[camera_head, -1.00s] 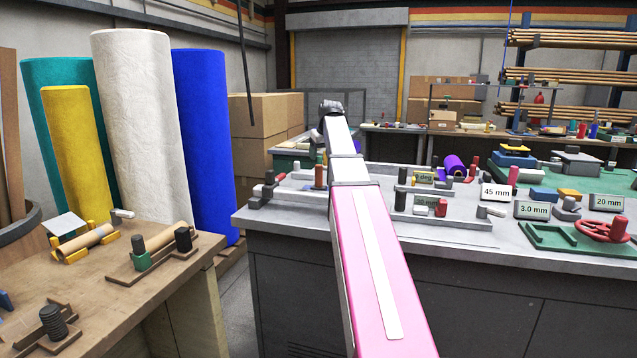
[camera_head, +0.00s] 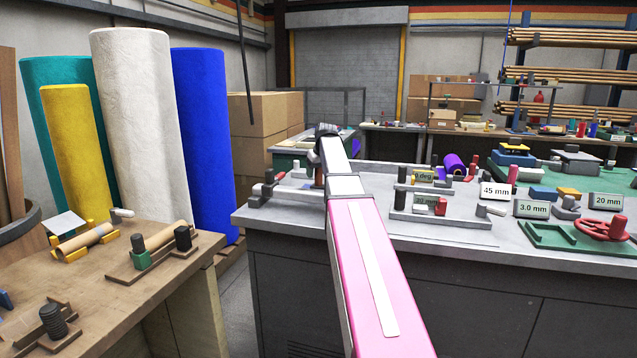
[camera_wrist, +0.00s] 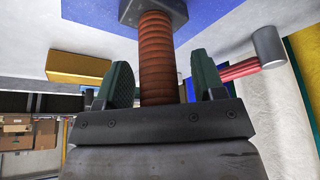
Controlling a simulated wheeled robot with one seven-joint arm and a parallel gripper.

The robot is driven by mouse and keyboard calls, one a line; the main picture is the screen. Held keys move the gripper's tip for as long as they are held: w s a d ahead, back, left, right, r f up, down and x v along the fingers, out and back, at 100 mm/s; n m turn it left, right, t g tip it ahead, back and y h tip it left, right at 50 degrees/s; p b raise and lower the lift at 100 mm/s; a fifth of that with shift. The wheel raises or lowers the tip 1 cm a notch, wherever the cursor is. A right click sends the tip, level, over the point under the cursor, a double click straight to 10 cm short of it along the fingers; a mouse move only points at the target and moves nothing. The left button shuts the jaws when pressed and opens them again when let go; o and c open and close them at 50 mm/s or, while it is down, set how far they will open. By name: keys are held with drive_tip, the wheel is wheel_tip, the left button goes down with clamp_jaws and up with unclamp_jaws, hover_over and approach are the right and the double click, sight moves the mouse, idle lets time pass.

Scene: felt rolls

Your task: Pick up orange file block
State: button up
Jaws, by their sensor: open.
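The orange file block (camera_wrist: 158,60) shows in the wrist view as an upright ribbed orange-brown handle on a dark grey base. The base rests on a blue patch of the bench. In the head view its handle (camera_head: 319,171) is a small brown-orange post, partly hidden by my arm. My gripper (camera_wrist: 160,82) is open. Its two green-padded fingers stand on either side of the handle. A gap shows on the right side; the handle is very close to the left finger, and I cannot tell whether they touch. In the head view the fingers are hidden.
A yellow block (camera_wrist: 76,66) lies left of the handle in the wrist view. In the head view, the grey bench (camera_head: 290,218) holds fixtures and a 45 mm sign (camera_head: 495,191) right of my arm.

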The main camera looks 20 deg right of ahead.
drive_tip(key=c, duration=1)
drive_tip(key=shift+r, duration=0.15)
drive_tip(key=shift+r, duration=0.6)
drive_tip(key=r, duration=0.1)
drive_tip(key=a+r, duration=0.1)
drive_tip(key=r, duration=0.1)
drive_tip(key=shift+s+r, duration=0.15)
drive_tip(key=shift+s, duration=0.05)
drive_tip(key=s+a+r, duration=0.1)
drive_tip(key=a+r, duration=0.1)
drive_tip(key=a, duration=0.1)
drive_tip(key=s+a+r, duration=0.1)
drive_tip(key=a+r, duration=0.1)
drive_tip(key=a, duration=0.1)
drive_tip(key=s+a+r, duration=0.1)
drive_tip(key=a+r, duration=0.1)
drive_tip(key=a, duration=0.2)
drive_tip(key=shift+s+r, duration=0.15)
drive_tip(key=shift+s, duration=0.25)
